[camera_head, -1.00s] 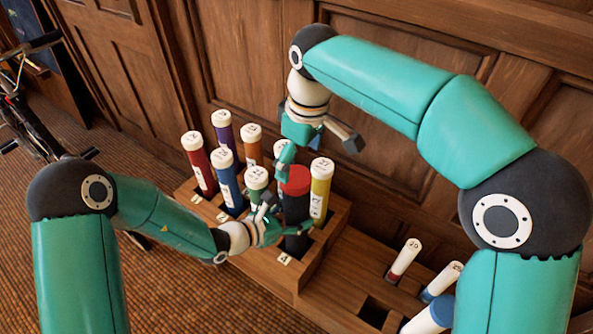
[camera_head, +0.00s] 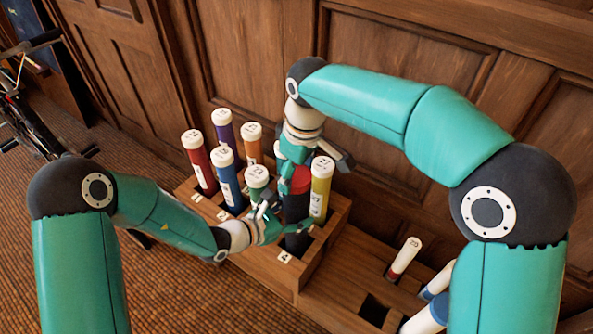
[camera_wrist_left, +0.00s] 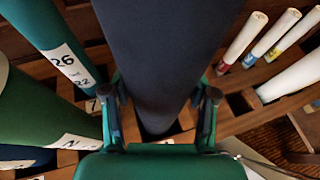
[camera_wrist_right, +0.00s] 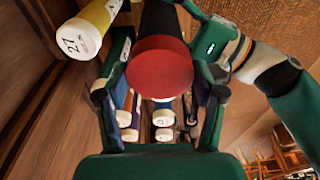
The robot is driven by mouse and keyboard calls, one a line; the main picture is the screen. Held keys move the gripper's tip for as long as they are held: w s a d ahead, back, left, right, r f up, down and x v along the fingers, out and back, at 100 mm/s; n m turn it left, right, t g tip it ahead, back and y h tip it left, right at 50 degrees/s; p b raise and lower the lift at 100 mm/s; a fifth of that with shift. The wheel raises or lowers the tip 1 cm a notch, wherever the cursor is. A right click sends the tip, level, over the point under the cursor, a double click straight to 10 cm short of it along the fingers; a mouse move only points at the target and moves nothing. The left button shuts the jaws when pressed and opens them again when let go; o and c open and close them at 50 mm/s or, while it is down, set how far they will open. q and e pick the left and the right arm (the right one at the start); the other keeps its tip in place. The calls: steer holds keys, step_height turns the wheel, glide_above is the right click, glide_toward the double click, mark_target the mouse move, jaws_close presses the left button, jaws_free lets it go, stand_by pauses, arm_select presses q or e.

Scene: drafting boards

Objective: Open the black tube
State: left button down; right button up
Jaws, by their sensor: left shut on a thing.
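The black tube (camera_head: 295,207) stands upright in the front right of the tall rack section, with its red cap (camera_head: 297,181) on. My left gripper (camera_head: 280,222) is shut on the tube's body below the cap. In the left wrist view the dark tube (camera_wrist_left: 160,60) fills the gap between its fingers (camera_wrist_left: 160,108). My right gripper (camera_head: 303,168) is open and above the cap. In the right wrist view the red cap (camera_wrist_right: 160,78) lies between its two fingers (camera_wrist_right: 161,100), with no clear contact. The far side of the cap is hidden.
A yellow tube (camera_head: 320,190) stands close behind the black tube. A green tube (camera_head: 257,180) is beside it to the left, with several other tubes further left in the wooden rack (camera_head: 327,245). A lower section on the right holds slim tubes (camera_head: 404,257). Wall panels stand behind.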

mark_target(297, 174)
steer(key=shift+w, duration=0.1)
steer(key=c, duration=0.5)
steer(key=shift+r, duration=0.25)
steer(key=shift+r, duration=0.9)
steer(key=shift+r, duration=2)
arm_select(q)
steer(key=shift+c, duration=1.2)
jaws_free()
